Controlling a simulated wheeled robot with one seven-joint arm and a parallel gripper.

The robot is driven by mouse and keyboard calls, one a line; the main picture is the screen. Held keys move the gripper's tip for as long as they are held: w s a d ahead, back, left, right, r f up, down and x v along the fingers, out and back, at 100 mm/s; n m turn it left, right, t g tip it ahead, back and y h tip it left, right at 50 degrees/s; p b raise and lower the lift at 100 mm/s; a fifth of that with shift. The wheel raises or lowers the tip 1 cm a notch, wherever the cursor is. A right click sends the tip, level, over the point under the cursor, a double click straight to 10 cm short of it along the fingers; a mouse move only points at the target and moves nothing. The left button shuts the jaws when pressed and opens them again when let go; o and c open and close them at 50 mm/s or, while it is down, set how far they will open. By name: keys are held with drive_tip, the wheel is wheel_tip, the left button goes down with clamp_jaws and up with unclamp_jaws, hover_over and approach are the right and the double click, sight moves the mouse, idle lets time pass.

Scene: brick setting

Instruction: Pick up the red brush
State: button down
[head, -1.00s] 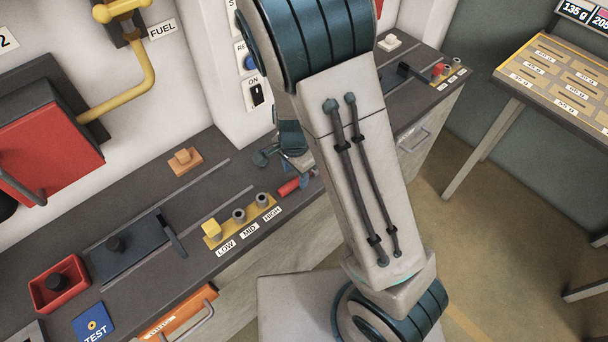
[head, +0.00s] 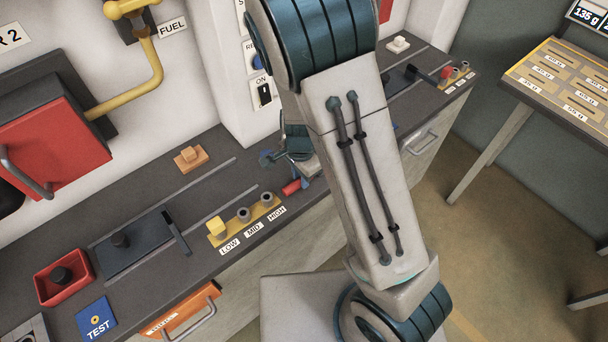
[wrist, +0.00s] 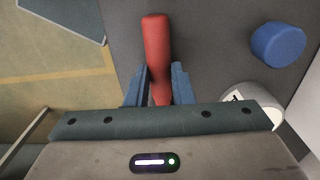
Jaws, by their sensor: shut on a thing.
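The red brush (wrist: 157,45) shows in the wrist view as a rounded red handle that narrows towards my gripper. My gripper (wrist: 160,88) is shut on it, with one blue finger on each side of the narrow part. The handle points away from the palm, over the dark counter. In the head view the brush (head: 292,187) is a small red piece beside the counter's front edge, just below my gripper. The far end of the brush is hidden by the palm in the wrist view.
A blue round object (wrist: 278,44) and a white cylindrical object (wrist: 250,100) stand right of the brush. In the head view a yellow strip with pegs (head: 244,218) lies left of the brush. An orange block (head: 191,158) sits farther back.

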drive_tip(key=r, duration=0.4)
drive_tip(key=shift+s+d+r, duration=0.2)
drive_tip(key=shift+d, duration=0.05)
drive_tip(key=s+d+r, duration=0.6)
drive_tip(key=s+d, duration=0.1)
drive_tip(key=d, duration=0.1)
drive_tip(key=shift+d+r, duration=0.2)
drive_tip(key=shift+d, duration=0.1)
idle(1.7)
